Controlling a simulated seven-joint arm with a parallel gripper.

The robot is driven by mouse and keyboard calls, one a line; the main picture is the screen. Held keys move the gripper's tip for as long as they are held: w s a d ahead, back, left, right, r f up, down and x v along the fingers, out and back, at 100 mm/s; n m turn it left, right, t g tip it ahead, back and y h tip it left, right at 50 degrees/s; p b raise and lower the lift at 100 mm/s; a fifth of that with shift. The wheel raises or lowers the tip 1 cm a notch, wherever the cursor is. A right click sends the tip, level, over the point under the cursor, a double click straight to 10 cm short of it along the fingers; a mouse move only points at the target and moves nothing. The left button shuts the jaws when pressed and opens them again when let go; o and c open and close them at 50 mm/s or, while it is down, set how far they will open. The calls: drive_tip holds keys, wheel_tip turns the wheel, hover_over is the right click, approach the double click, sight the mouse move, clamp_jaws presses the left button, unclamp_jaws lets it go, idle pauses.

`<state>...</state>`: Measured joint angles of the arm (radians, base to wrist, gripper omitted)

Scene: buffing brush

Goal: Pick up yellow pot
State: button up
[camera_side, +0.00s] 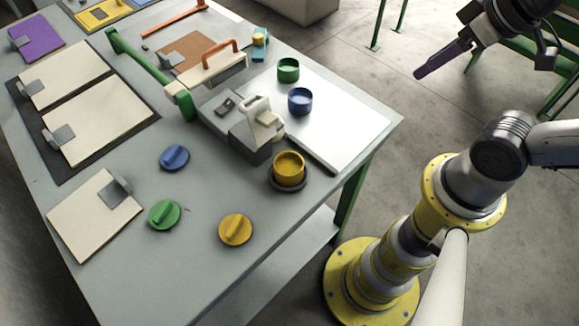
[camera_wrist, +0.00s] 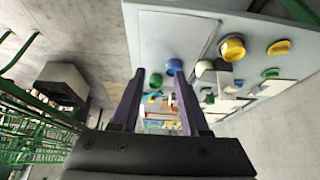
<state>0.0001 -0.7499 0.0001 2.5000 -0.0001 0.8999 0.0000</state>
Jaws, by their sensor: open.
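The yellow pot (camera_side: 289,168) stands upright on a dark round base near the right front edge of the table. It also shows in the wrist view (camera_wrist: 232,48), to the upper right of my fingers. My gripper (camera_side: 420,74) is high up, off the right side of the table and well apart from the pot. In the wrist view my gripper (camera_wrist: 158,100) has its two dark fingers spread with nothing between them.
A blue pot (camera_side: 300,101) and a green pot (camera_side: 288,70) stand behind the yellow pot. A cream-coloured device (camera_side: 257,125) is close on its left. Yellow (camera_side: 235,230), green (camera_side: 164,214) and blue (camera_side: 174,157) lids lie on the grey table (camera_side: 190,265).

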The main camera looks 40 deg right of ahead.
idle(0.3)
drive_tip(key=o, duration=0.9)
